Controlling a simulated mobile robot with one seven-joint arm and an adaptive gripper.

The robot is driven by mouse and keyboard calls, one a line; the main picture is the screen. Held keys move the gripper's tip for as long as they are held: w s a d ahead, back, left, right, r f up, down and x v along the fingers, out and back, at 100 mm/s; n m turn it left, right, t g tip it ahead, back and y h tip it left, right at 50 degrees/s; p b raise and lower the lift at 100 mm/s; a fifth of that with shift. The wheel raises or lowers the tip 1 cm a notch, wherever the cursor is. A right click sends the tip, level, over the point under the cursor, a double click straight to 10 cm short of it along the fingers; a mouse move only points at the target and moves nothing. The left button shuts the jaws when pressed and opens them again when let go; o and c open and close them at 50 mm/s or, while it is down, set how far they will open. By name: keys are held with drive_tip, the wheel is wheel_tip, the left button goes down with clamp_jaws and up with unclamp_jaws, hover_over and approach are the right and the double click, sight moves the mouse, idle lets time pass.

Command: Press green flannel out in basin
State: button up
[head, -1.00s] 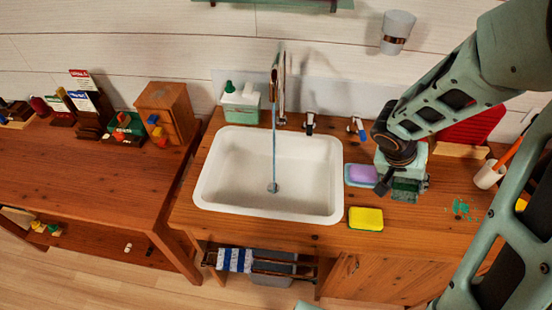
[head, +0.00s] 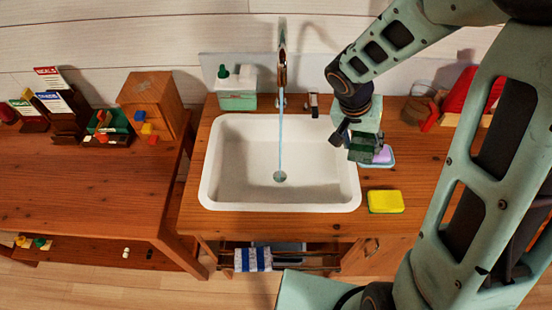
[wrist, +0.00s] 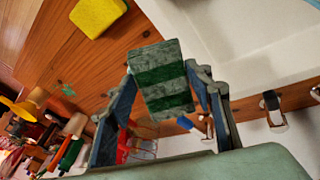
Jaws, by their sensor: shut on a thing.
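The green flannel (head: 362,154) is a small folded cloth with dark and pale green stripes. My gripper (head: 352,143) is shut on the green flannel, which shows between the two fingers in the wrist view (wrist: 162,85). The gripper is raised near the right rim of the white basin (head: 230,186), in front of the soap. The basin is also in the wrist view (wrist: 235,30), at upper right. A thin stream of water (head: 281,130) runs from the tap (head: 282,72) down to the drain (head: 279,176). The basin looks empty apart from this.
A yellow sponge (head: 385,201) lies on the counter right of the basin. Purple soap (head: 382,155) sits on a blue dish, partly hidden by my gripper. A striped towel (head: 253,259) hangs below.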

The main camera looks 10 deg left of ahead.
drive_tip(key=s+a+f+g+y+b, duration=0.1)
drive_tip(key=a+f+b, duration=0.1)
drive_tip(key=a, duration=0.4)
drive_tip(key=s+a+f+g+y+b, duration=0.1)
drive_tip(key=s+a+f+b, duration=0.1)
drive_tip(key=a, duration=0.4)
drive_tip(key=m+y+b, duration=0.1)
drive_tip(key=b, duration=0.1)
hover_over(278, 194)
drive_tip(key=f, duration=0.1)
drive_tip(key=shift+g, duration=0.3)
wheel_tip(278, 194, down, 15)
drive_tip(key=b, duration=1)
drive_tip(key=shift+w+r, duration=0.1)
drive_tip(key=shift+r, duration=0.05)
drive_tip(key=shift+f+b, duration=0.5)
drive_tip(key=shift+f, duration=0.05)
drive_tip(key=shift+f, duration=0.25)
idle(0.5)
wheel_tip(278, 194, up, 15)
drive_tip(key=p, duration=1)
drive_tip(key=shift+r, duration=0.15)
idle(0.7)
